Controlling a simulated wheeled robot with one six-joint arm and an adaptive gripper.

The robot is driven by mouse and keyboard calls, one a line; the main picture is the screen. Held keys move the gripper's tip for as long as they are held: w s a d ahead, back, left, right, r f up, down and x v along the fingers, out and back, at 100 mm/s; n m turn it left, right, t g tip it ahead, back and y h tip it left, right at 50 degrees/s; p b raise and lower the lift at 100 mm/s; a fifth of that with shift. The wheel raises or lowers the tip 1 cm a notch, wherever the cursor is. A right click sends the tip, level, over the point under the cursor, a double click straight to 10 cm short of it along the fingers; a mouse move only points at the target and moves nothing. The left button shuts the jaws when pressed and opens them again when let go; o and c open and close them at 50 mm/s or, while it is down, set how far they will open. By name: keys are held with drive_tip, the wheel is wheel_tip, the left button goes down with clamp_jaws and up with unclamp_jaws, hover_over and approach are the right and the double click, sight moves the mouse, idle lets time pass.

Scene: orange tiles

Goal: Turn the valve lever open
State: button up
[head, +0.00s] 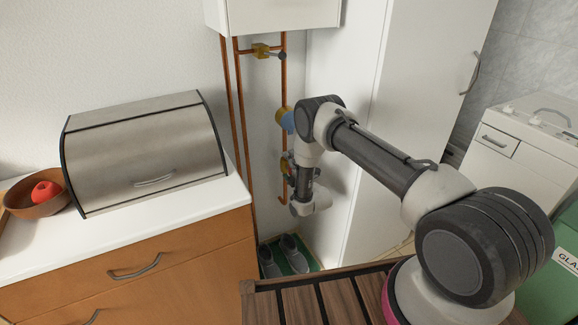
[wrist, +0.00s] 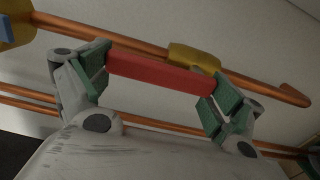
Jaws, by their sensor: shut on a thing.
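The red valve lever (wrist: 150,72) shows in the wrist view as a flat bar, lying nearly parallel to the copper pipe behind it in the picture. Its brass valve body (wrist: 195,57) sits on that pipe, partly behind the lever. My gripper (wrist: 160,78) is shut on the lever, one green-padded finger at each end of the visible bar. The lever's ends are hidden at the pads. In the head view my arm's wrist covers most of the valve, and the lever cannot be made out there.
Vertical copper pipes (head: 239,110) run below a white wall box (head: 272,14). Another brass fitting (head: 262,51) is higher up. A counter with a bread box (head: 145,150) stands left, a tall white cabinet (head: 375,120) right. Shoes (head: 294,252) lie on a green mat below.

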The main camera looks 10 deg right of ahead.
drive_tip(key=o, duration=1.1)
drive_tip(key=v, duration=1.2)
